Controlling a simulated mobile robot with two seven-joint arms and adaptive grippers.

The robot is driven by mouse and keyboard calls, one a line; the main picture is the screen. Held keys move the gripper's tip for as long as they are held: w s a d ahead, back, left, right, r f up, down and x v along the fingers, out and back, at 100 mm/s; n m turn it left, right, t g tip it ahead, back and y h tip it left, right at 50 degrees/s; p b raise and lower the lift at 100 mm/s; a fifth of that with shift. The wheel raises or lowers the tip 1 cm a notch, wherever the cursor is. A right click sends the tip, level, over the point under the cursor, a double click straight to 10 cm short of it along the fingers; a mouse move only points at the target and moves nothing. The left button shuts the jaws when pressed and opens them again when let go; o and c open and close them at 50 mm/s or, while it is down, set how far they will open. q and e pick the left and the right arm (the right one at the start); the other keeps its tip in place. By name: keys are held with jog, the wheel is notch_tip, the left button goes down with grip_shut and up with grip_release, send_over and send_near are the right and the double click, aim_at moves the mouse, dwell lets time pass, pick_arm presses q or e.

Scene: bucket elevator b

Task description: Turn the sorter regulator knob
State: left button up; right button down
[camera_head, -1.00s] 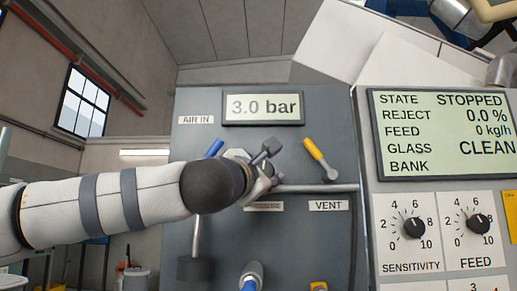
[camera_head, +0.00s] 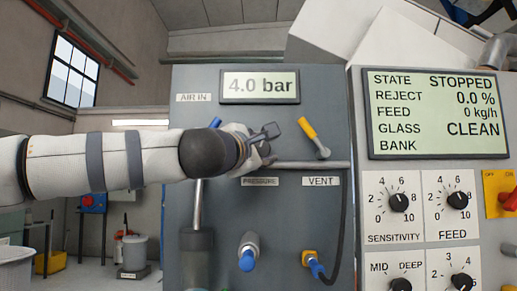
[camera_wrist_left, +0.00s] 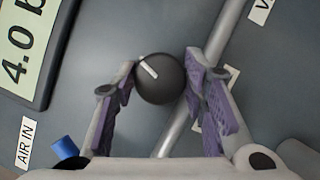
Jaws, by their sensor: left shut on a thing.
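The regulator knob (camera_wrist_left: 160,80) is round and black with a white pointer line, and shows between the purple finger pads in the left wrist view. My left gripper (camera_head: 262,146) is shut on it, a finger on each side. In the head view the gripper and wrist hide the knob, above the PRESSURE label (camera_head: 260,182). The pressure display (camera_head: 260,87) above reads 4.0 bar. My right gripper is in neither view.
A horizontal pipe (camera_head: 312,164) runs right from behind the gripper. A yellow-handled valve (camera_head: 313,137) stands close on the right, above the VENT label (camera_head: 321,181). A blue handle (camera_head: 215,123) is just left. The sorter screen (camera_head: 437,113) reads STOPPED.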

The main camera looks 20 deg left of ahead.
pick_arm(q)
jog(key=o, duration=1.1)
jog(key=shift+d+r, duration=0.1)
jog(key=s+a+f, duration=0.1)
jog(key=s+f, duration=0.1)
jog(key=s, duration=1)
